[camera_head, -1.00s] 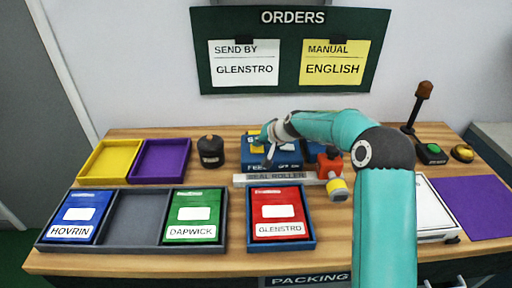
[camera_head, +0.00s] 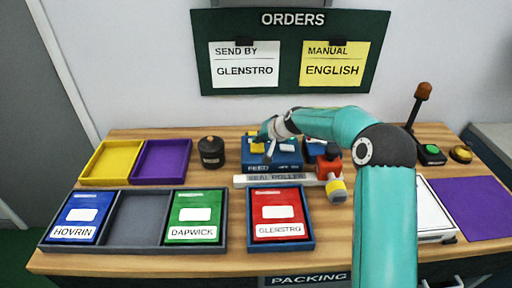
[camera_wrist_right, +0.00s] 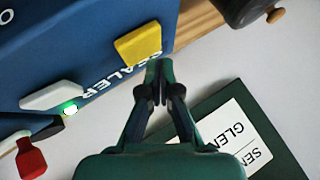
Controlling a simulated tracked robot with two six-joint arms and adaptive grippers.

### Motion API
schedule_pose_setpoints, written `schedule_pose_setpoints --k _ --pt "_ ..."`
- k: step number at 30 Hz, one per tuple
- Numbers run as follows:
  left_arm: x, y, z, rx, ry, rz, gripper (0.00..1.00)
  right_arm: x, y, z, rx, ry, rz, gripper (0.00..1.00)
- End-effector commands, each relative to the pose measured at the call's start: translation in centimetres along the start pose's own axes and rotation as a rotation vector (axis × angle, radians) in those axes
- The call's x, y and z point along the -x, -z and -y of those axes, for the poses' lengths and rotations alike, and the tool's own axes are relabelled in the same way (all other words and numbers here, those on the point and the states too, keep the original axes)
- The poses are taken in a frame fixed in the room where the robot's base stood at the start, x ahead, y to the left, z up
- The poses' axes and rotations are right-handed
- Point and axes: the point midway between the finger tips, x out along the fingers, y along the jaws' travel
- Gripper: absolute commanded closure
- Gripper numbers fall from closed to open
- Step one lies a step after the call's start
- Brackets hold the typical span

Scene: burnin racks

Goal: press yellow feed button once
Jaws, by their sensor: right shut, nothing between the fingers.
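The blue sealer (camera_head: 285,158) stands at the back middle of the table, with the word FEED on its front. A yellow button (camera_head: 256,148) sits at its left end. It shows as a yellow block on the blue sealer face in the right wrist view (camera_wrist_right: 138,43). My right gripper (camera_wrist_right: 158,80) is shut and empty, its fingertips close beside the yellow button. I cannot tell whether they touch it. In the head view the right gripper (camera_head: 267,139) is over the sealer's left end and partly hides it. My left gripper is not in view.
A seal roller bar (camera_head: 280,180) and a red GLENSTRO packet in a blue tray (camera_head: 250,222) lie in front. A dark round pot (camera_head: 211,152) stands to the left.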

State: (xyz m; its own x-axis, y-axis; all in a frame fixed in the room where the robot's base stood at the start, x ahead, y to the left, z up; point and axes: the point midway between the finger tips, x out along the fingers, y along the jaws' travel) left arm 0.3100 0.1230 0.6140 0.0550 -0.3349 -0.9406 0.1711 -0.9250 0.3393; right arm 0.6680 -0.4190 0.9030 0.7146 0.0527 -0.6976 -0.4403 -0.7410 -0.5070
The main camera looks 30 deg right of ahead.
Motion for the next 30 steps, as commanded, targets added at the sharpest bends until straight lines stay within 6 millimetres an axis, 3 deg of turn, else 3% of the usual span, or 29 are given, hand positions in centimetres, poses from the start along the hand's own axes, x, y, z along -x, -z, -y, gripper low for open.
schedule_pose_setpoints --k 16,30 --pt "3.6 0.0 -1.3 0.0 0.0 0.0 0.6 3.3 2.4 2.4 0.001 0.0 -0.001 1.0" --pt "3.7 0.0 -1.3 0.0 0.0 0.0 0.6 3.5 2.6 2.5 0.0 0.0 -0.001 1.0"
